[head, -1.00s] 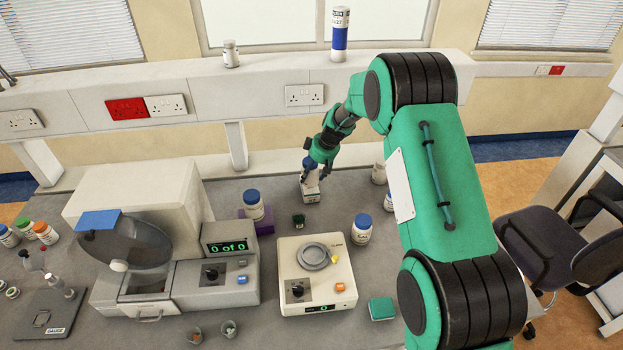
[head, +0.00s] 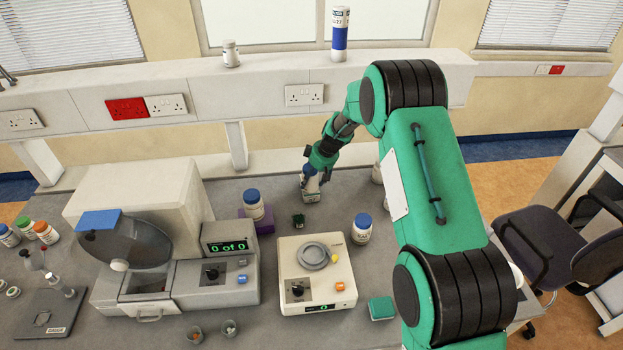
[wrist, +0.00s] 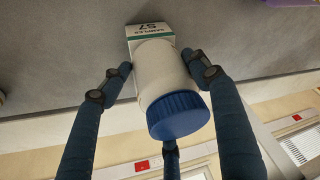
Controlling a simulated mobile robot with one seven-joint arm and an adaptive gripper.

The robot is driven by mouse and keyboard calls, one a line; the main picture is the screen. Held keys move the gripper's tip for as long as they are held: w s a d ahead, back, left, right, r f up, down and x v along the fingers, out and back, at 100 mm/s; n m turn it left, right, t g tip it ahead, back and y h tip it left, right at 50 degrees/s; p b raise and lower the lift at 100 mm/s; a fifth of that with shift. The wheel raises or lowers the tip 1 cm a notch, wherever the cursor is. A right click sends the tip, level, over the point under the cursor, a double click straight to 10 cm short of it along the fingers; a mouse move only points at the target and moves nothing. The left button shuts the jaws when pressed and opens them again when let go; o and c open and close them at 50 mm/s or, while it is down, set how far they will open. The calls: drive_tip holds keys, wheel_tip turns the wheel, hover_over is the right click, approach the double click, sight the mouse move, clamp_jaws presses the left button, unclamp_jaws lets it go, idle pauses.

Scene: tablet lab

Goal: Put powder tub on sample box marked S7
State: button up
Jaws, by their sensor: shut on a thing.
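The powder tub (wrist: 160,75) is white with a ribbed blue lid (wrist: 178,115). My gripper (wrist: 158,72) is shut on it, with fingers on both sides of its body in the wrist view. The sample box marked S7 (wrist: 148,31) is white with a green stripe and lies directly beyond the tub's base. In the head view the box (head: 311,196) stands on the grey bench under my gripper (head: 311,176). The tub is at or just above the box top; I cannot tell if they touch. My fingers partly hide the tub in the head view.
A small dark green box (head: 298,220) is near the S7 box. A pale container (head: 377,174) stands to the right.

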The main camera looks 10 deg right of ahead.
drive_tip(key=o, duration=1.5)
drive_tip(key=shift+c, duration=0.2)
drive_tip(key=shift+r, duration=0.1)
drive_tip(key=v, duration=1.2)
